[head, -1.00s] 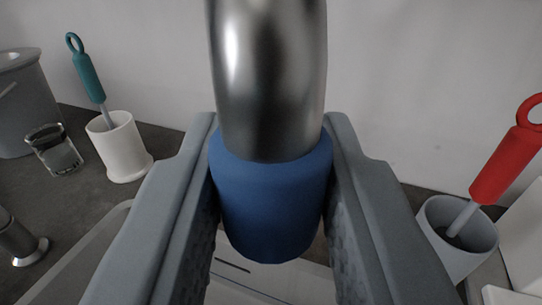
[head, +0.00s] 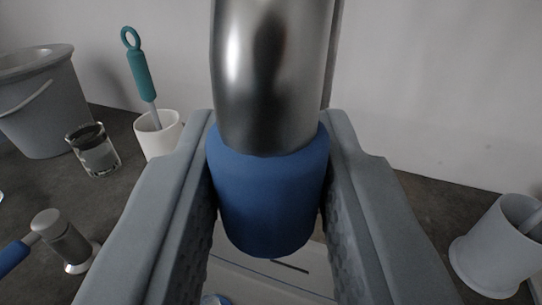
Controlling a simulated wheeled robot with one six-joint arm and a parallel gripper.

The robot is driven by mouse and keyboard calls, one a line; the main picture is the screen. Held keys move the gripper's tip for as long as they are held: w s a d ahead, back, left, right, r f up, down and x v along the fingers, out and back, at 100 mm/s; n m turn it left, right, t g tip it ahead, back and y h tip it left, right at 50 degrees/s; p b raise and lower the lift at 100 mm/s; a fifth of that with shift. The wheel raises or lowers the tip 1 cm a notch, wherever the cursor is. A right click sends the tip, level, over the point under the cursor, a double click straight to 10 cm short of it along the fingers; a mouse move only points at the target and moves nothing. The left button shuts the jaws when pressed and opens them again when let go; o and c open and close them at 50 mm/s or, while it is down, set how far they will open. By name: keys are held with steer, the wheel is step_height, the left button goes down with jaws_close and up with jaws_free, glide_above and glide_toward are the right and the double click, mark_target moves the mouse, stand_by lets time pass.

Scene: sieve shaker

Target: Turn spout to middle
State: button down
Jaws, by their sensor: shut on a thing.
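The spout (head: 270,75) is a shiny metal tube with a blue sleeve (head: 268,200) at its lower end. It hangs down from the top of the head view, in the middle. My gripper (head: 268,215) is shut around the blue sleeve, with one grey finger on each side of it. The upper part of the spout is out of the picture. A pale sink or tray surface (head: 255,285) shows below the sleeve, mostly hidden by my fingers.
At the left stand a grey bucket (head: 45,115), a glass (head: 93,150) and a white cup (head: 158,135) holding a teal-handled brush (head: 140,75). A metal piece with a blue handle (head: 60,235) is nearer. A grey cup (head: 495,255) stands at the right.

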steer(key=shift+w+a, duration=0.2)
steer(key=shift+a, duration=0.7)
steer(key=c, duration=1.2)
jaws_free()
steer(key=shift+s, duration=0.1)
steer(key=s, duration=0.5)
steer(key=s+d, duration=0.1)
steer(key=s, duration=1.1)
steer(key=shift+d, duration=0.25)
